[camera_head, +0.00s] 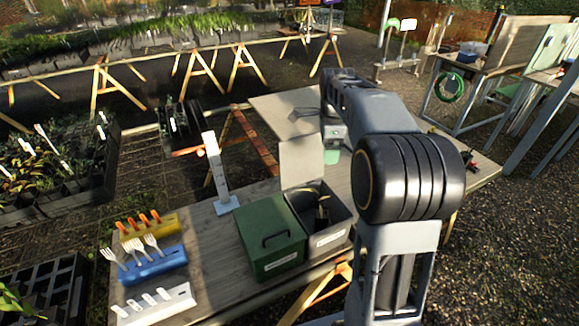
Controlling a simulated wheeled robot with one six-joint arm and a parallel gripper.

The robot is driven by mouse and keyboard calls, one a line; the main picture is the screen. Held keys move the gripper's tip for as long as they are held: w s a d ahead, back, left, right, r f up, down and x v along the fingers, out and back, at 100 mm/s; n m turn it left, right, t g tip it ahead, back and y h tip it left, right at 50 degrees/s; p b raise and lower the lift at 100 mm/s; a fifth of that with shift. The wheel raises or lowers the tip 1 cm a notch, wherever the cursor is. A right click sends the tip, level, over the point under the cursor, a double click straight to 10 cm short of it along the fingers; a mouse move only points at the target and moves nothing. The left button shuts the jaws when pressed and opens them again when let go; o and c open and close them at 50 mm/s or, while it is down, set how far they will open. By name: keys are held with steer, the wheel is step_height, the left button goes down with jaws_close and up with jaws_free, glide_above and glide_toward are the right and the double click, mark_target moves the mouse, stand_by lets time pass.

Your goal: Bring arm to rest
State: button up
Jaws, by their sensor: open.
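My arm reaches up from the lower right and bends over the far part of the wooden bench (215,265). My gripper (333,133) is at the arm's end, pointing down, beyond the open grey box. It is small and partly covered by my wrist, so its fingers are hard to make out. It is open, and I see nothing held in it. A small green item (332,157) shows just below it; I cannot tell whether they touch.
A lidded green box (270,240) stands beside an open grey box (330,238) holding a dark item. Yellow (150,226), blue (155,264) and white (155,305) racks line the left end. Bare bench lies between.

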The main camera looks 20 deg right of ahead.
steer(key=s+a+f+n+t, duration=0.2)
steer(key=s+a+n, duration=0.3)
steer(key=s+n, duration=0.5)
steer(key=s+a+f+n+t, duration=0.2)
steer(key=s+a+n, duration=0.3)
steer(key=s+n, duration=0.4)
steer(key=shift+s+f+n, duration=0.15)
steer(key=shift+s+n, duration=0.2)
steer(key=shift+n, duration=0.75)
steer(key=shift+d, duration=0.1)
steer(key=shift+c, duration=0.3)
